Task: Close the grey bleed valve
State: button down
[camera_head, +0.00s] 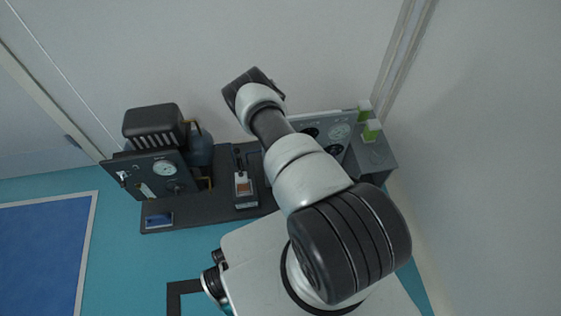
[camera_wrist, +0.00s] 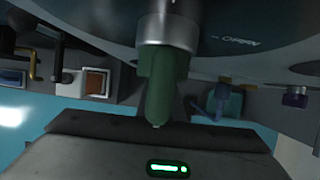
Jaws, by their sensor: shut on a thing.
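In the wrist view a grey metal cylinder (camera_wrist: 167,28), apparently part of the bleed valve, stands out from a large dark panel with upside-down lettering that seems to read OPEN. A dark green tapered piece lies directly against it, and my gripper (camera_wrist: 160,82) is shut there on the valve. Both fingers cannot be told apart from the held part. My gripper's body, with a green light, fills the bottom of the wrist view. In the head view my arm hides the gripper and the valve, and its far end reaches the back equipment.
In the head view a dark unit with a gauge (camera_head: 165,168) stands left, and a small device with an orange-brown window (camera_head: 244,188) is mid-bench. A grey gauge panel (camera_head: 341,131) stands partly behind my arm. Green-and-white pieces (camera_head: 372,131) sit right. The wall is close behind.

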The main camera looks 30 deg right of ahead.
jog(key=shift+h, duration=0.3)
jog(key=c, duration=1.9)
grip_release()
jog(key=shift+a, duration=0.1)
jog(key=shift+r, duration=0.1)
jog(key=p+v, duration=0.5)
jog(key=v, duration=1.2)
jog(key=shift+w+r, duration=0.1)
jog(key=shift+r, duration=0.1)
